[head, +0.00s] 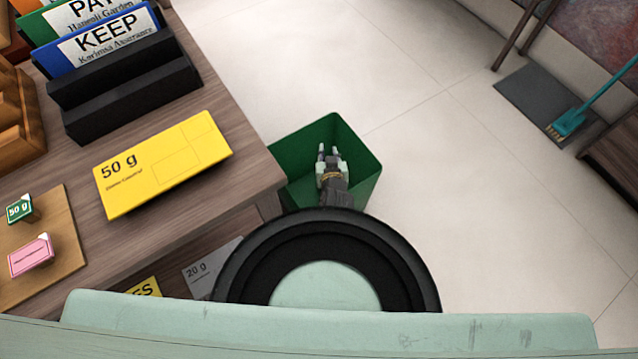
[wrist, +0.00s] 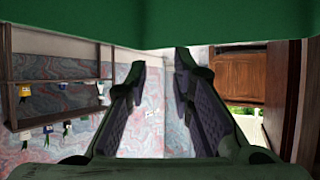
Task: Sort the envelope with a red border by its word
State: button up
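No envelope with a red border can be made out in either view. My gripper (head: 328,150) appears over the green bin (head: 355,146) beside the desk; how far it is above or inside the bin is unclear. In the wrist view its two fingers (wrist: 160,65) stand apart with nothing between them. On the desk, a dark rack (head: 130,90) holds a blue piece marked KEEP (head: 105,42) and a green piece marked PAY (head: 80,12) behind it.
A yellow piece marked 50 g (head: 165,163) lies near the desk's right edge. A tan board (head: 60,235) carries small green and pink items. A grey piece marked 20 g (head: 207,268) shows at the desk's front. Open floor (head: 450,200) lies to the right.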

jog(key=shift+o, duration=0.3)
notch_tip(320, 180, up, 10)
dwell(0.5)
dwell(0.3)
